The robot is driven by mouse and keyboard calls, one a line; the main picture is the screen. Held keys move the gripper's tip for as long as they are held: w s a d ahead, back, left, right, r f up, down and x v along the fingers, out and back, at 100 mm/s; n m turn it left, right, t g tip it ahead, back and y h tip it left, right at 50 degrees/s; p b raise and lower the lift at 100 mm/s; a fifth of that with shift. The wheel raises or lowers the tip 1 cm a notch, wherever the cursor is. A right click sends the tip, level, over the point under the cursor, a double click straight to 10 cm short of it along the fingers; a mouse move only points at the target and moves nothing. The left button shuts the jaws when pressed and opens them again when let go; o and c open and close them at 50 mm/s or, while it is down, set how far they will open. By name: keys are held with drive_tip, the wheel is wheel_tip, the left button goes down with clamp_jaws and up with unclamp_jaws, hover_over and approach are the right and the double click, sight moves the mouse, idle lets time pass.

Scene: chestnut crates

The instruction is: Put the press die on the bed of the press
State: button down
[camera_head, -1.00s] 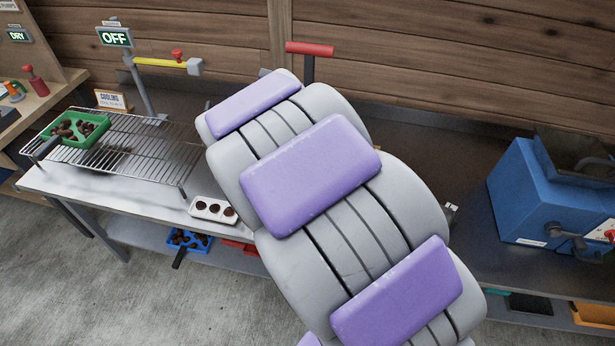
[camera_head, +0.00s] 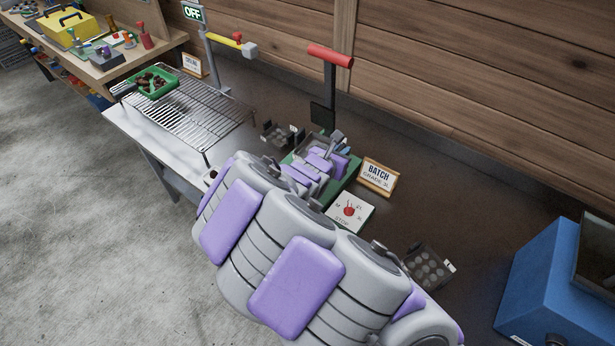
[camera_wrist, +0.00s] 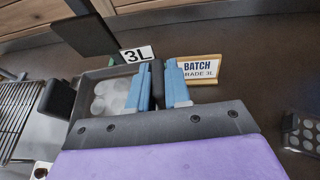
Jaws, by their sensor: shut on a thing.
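The press die (camera_wrist: 108,97), a grey tray with light round cavities and a "3L" tag (camera_wrist: 138,54), is in my gripper (camera_wrist: 160,88). The gripper's blue fingers are shut on the die's dark upright grip in the wrist view. In the head view my gripper (camera_head: 325,161) is over the green-based press (camera_head: 343,190), under its red lever (camera_head: 330,56) and dark ram plate (camera_head: 322,116). My gripper and arm hide much of the bed. I cannot tell whether the die touches the bed or hangs just above it.
Another grey die (camera_head: 430,266) lies right of the press, and a similar one (camera_head: 283,135) left of it. A "BATCH GRADE 3L" sign (camera_head: 378,177) stands beside the press. A wire rack (camera_head: 195,112) holds a green tray (camera_head: 152,83). A blue machine (camera_head: 555,285) is at right.

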drive_tip(key=s+a+f+m+p, duration=0.1)
drive_tip(key=s+a+f, duration=0.35)
drive_tip(key=f, duration=0.25)
drive_tip(key=s+a+f+p, duration=0.1)
drive_tip(key=s+a+f, duration=0.2)
drive_tip(key=s+f, duration=0.3)
drive_tip(key=shift+g+h, duration=0.3)
drive_tip(key=shift+h, duration=0.1)
drive_tip(key=w+b, duration=0.1)
drive_tip(key=w, duration=0.4)
drive_tip(key=w+d+f+b, duration=0.1)
drive_tip(key=w, duration=0.4)
drive_tip(key=w+d+b, duration=0.1)
drive_tip(key=w, duration=0.4)
drive_tip(key=shift+w+d+f, duration=0.2)
drive_tip(key=shift+w+f, duration=0.1)
drive_tip(key=shift+f, duration=0.05)
drive_tip(key=shift+f+b, duration=0.5)
drive_tip(key=shift+f, duration=1.25)
drive_tip(key=shift+f, duration=0.1)
drive_tip(key=c, duration=1.1)
unclamp_jaws()
drive_tip(key=p+v, duration=0.2)
drive_tip(key=v, duration=1)
